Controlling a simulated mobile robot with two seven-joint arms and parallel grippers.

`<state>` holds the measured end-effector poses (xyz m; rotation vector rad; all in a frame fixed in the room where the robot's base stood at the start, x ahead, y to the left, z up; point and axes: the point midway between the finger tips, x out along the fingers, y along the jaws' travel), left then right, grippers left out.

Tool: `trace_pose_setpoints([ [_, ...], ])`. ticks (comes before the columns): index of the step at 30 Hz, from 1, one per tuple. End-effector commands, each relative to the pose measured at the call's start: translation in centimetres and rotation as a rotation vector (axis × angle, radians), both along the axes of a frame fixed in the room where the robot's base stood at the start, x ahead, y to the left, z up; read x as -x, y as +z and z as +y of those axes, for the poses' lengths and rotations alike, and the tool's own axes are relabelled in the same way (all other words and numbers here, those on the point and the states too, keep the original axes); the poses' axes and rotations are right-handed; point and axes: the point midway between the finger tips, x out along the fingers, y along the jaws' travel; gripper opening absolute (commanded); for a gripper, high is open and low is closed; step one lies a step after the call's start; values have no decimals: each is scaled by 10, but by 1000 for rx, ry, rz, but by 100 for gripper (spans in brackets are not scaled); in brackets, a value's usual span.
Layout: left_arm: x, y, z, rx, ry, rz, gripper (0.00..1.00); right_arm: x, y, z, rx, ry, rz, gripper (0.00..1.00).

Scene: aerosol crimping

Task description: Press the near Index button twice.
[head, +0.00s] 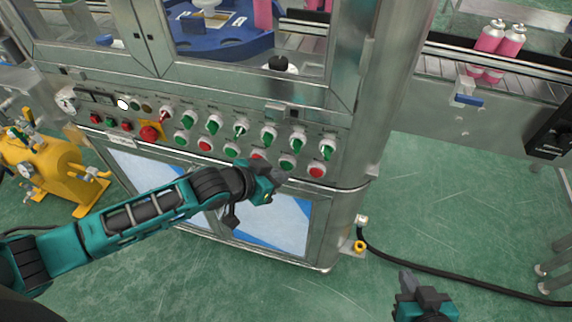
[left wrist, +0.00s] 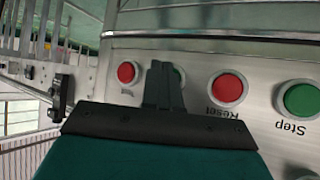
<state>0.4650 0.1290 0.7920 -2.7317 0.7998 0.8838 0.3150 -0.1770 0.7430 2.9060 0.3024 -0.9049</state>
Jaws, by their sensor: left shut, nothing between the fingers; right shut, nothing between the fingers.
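The control panel (head: 215,130) carries rows of switches and red and green buttons. My left gripper (head: 280,178) is shut and empty, just in front of the lower button row at its right end. In the left wrist view its fingertips (left wrist: 160,72) partly cover a green button (left wrist: 180,72), whose label is hidden; I cannot tell whether they touch it. That button also shows in the head view (head: 288,162). I cannot read an Index label anywhere. My right gripper (head: 406,280) is shut and empty, low and away from the panel.
A red button (left wrist: 126,73) and a red Reset button (left wrist: 227,88) flank the green one; a green Step button (left wrist: 300,99) is further right. A red emergency stop (head: 149,133) is at the panel's left. A conveyor with pink cans (head: 490,37) stands at the right.

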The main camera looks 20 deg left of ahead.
Motion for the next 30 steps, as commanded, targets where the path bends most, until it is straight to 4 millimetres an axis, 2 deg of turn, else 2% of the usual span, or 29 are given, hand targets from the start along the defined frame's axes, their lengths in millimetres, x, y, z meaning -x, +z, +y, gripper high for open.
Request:
trace_pose_setpoints([
  [30,-8,0,-1,2,0,0,0,0,1,0,0,0,0,0],
])
